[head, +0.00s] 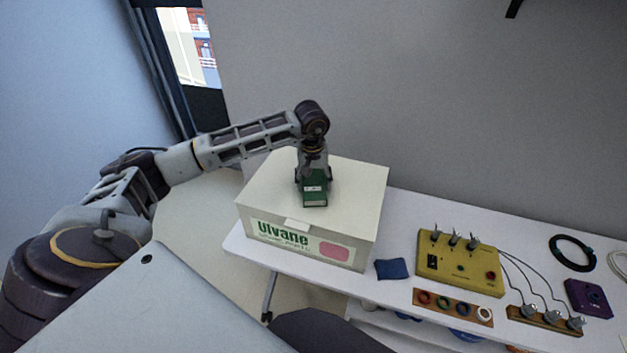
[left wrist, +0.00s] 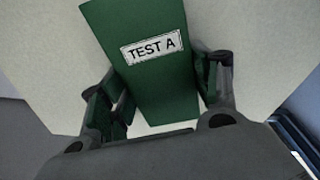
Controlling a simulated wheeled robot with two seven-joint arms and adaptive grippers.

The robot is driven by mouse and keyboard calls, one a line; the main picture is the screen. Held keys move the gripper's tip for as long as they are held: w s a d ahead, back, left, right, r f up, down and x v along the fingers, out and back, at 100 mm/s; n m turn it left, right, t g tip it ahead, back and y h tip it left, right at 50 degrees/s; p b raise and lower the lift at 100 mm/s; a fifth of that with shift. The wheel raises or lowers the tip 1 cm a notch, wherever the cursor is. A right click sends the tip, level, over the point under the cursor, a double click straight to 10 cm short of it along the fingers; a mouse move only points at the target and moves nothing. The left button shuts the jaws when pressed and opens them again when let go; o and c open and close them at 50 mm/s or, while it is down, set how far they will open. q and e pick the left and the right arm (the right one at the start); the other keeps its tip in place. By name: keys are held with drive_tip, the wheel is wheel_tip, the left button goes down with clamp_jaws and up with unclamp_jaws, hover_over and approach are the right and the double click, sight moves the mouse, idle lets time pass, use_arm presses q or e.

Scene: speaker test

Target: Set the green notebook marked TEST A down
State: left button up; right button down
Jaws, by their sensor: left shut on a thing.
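The green notebook (head: 315,197) shows in the head view over the lid of the white box (head: 360,185). In the left wrist view the green notebook (left wrist: 150,45) shows its white label reading TEST A. My left gripper (head: 314,177) points down over the box and is shut on the notebook, one finger on each side of it. I cannot tell whether the notebook touches the lid. My right gripper is not in view.
The box stands at the left end of a white table (head: 400,215). To its right are a blue pouch (head: 392,269), a yellow panel with knobs (head: 460,262), a strip of coloured rings (head: 453,307), a purple device (head: 588,298) and a black cable coil (head: 572,253).

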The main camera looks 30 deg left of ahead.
sight(313, 183)
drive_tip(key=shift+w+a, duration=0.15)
use_arm(q)
drive_tip(key=shift+f, duration=0.2)
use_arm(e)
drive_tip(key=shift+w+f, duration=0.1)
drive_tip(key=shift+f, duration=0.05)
use_arm(q)
drive_tip(key=o, duration=1.7)
drive_tip(key=shift+r, duration=0.2)
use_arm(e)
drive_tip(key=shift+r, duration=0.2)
use_arm(q)
drive_tip(key=r, duration=0.4)
drive_tip(key=r+b, duration=0.1)
drive_tip(key=r, duration=0.3)
drive_tip(key=s+r, duration=0.1)
drive_tip(key=r, duration=0.2)
drive_tip(key=shift+s+d+r, duration=0.1)
drive_tip(key=shift+d+r, duration=0.15)
drive_tip(key=shift+r, duration=0.15)
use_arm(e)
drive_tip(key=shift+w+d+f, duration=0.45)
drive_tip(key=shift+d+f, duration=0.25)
